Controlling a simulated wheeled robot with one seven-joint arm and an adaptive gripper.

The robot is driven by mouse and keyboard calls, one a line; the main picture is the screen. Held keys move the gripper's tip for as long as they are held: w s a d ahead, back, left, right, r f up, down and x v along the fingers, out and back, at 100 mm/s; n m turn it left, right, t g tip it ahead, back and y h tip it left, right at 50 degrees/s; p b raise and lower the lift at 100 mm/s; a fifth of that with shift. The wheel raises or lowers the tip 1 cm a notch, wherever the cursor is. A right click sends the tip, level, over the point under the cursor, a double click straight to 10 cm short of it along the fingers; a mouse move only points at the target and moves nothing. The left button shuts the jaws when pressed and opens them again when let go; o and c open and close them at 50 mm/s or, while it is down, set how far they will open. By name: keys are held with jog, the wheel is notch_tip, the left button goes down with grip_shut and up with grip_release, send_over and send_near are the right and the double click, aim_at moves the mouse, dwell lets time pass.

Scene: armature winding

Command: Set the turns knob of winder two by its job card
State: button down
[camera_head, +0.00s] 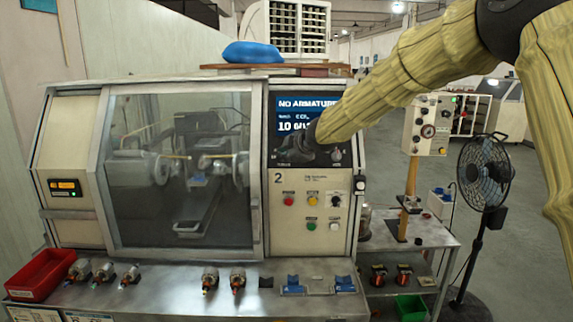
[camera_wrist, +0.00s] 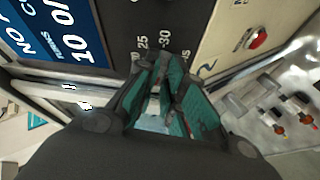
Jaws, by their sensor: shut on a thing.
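Winder two (camera_head: 255,170) bears a "2" on its front. Its screen (camera_head: 300,103) reads "NO ARMATURE" with a large "10 0..." line below, partly covered by my arm. My gripper (camera_head: 305,148) is at the black control panel under the screen, shut on the turns knob. The knob is hidden between the teal finger pads of my gripper (camera_wrist: 163,75) in the wrist view. Dial marks "25" and "30" show on the black panel (camera_wrist: 150,25) beside the fingertips. The pointer is hidden. White cards (camera_head: 88,317) hang at the bench front, their print too small to read.
A smaller knob (camera_head: 336,155) sits right of my gripper. Coloured buttons (camera_head: 312,200) and a switch lie below. Several armatures (camera_head: 130,276), a red bin (camera_head: 42,274) and blue fixtures (camera_head: 292,285) are on the bench. A side table (camera_head: 420,235) and a fan (camera_head: 484,175) stand right.

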jog(key=m+b, duration=0.2)
jog(key=b, duration=0.2)
jog(key=m+t+b, duration=0.1)
jog(key=m+b, duration=0.1)
jog(key=b, duration=0.2)
jog(key=m+t+b, duration=0.1)
jog(key=m+b, duration=0.1)
jog(key=b, duration=0.2)
jog(key=shift+s+a+f+m+h, duration=0.15)
jog(key=shift+s+f+m+h, duration=0.05)
jog(key=shift+f+m+h, duration=0.2)
jog(key=shift+r+m+t+b, duration=0.15)
jog(key=shift+m+t+b, duration=0.15)
jog(key=shift+b, duration=0.3)
jog(key=c, duration=1.5)
grip_release()
jog(key=v, duration=1.2)
jog(key=shift+a+r, duration=0.1)
